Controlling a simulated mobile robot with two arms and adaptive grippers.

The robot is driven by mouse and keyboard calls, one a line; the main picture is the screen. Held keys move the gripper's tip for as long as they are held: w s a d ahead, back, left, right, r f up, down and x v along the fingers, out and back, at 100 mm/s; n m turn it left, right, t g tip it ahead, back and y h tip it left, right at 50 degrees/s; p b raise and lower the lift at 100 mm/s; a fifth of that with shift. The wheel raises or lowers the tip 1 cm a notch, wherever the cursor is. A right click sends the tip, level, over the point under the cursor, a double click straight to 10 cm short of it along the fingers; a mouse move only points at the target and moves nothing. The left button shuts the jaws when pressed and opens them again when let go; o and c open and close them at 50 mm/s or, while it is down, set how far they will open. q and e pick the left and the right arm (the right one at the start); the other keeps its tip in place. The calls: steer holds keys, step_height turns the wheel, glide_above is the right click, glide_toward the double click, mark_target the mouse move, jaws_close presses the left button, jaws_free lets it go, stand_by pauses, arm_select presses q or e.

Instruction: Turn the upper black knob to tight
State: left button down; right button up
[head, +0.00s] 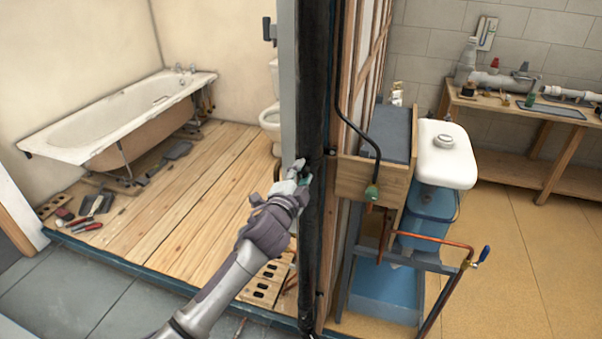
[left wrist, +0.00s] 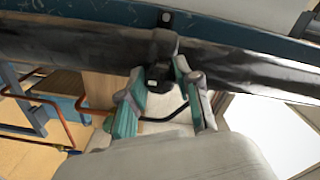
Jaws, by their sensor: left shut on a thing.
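A black pipe (head: 314,90) runs upright beside the wooden stud wall. It crosses the left wrist view sideways (left wrist: 70,45). My left gripper (head: 303,178) is at this pipe, about halfway up its visible length. In the left wrist view its green-padded fingers (left wrist: 160,100) stand on either side of a black knob (left wrist: 158,78) on a collar around the pipe, and are shut on it. In the head view the gripper hides the knob. The knob's turn angle cannot be told. My right gripper is not in view.
A small dark fitting (head: 318,296) sits lower on the pipe. Right of it are a wooden box frame (head: 362,180), a green-handled valve (head: 372,192) and copper pipe (head: 440,242). A bathtub (head: 125,115) and toilet (head: 271,120) stand behind on the left. Floorboards (head: 190,180) are mostly clear.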

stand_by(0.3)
arm_select(q)
steer(key=c, duration=0.8)
jaws_free()
steer(key=v, duration=1.2)
